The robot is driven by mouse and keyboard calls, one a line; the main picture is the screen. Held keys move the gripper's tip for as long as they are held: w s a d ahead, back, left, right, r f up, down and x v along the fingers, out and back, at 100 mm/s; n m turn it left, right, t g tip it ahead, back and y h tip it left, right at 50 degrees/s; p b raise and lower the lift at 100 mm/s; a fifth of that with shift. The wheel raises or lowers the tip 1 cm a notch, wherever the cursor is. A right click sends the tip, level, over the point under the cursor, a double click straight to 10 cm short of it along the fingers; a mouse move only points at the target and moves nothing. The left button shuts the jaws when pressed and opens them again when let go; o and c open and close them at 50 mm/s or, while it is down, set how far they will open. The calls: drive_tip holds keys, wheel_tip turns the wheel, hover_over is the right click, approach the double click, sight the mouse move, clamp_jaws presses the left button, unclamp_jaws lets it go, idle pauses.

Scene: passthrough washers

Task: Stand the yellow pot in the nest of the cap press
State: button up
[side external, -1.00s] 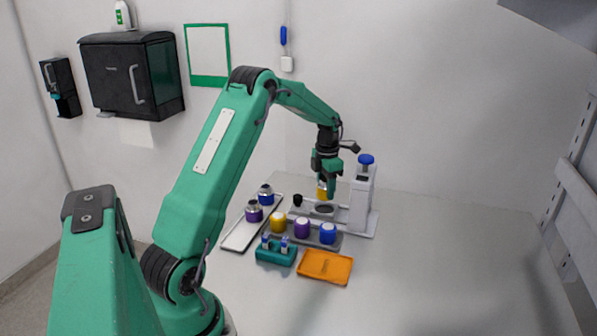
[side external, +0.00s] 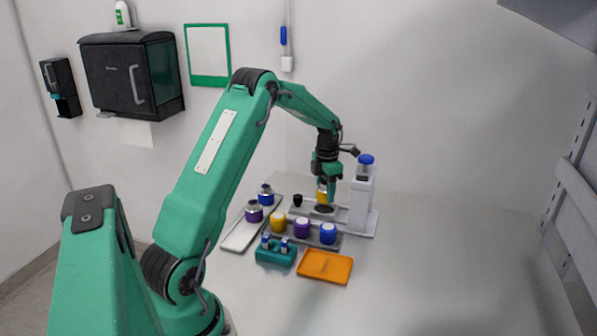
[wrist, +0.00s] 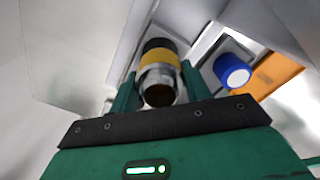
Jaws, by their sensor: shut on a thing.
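My gripper (side external: 327,196) is shut on the yellow pot (side external: 321,197). In the wrist view the fingers (wrist: 160,72) sit on both sides of the pot (wrist: 158,58), whose yellow band, silver neck and dark open top show. The cap press (side external: 361,205) is a white column with a blue knob on a pale base. The pot looks roughly upright. I cannot tell whether its bottom touches the nest.
A grey rack in front holds yellow (side external: 278,222), purple (side external: 302,228) and blue (side external: 328,233) caps. A white tray (side external: 238,237) at left holds purple and blue pots. A teal block (side external: 276,257) and an orange tray (side external: 325,266) lie nearer.

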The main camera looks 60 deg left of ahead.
drive_tip(key=shift+f, duration=1.5)
idle(0.9)
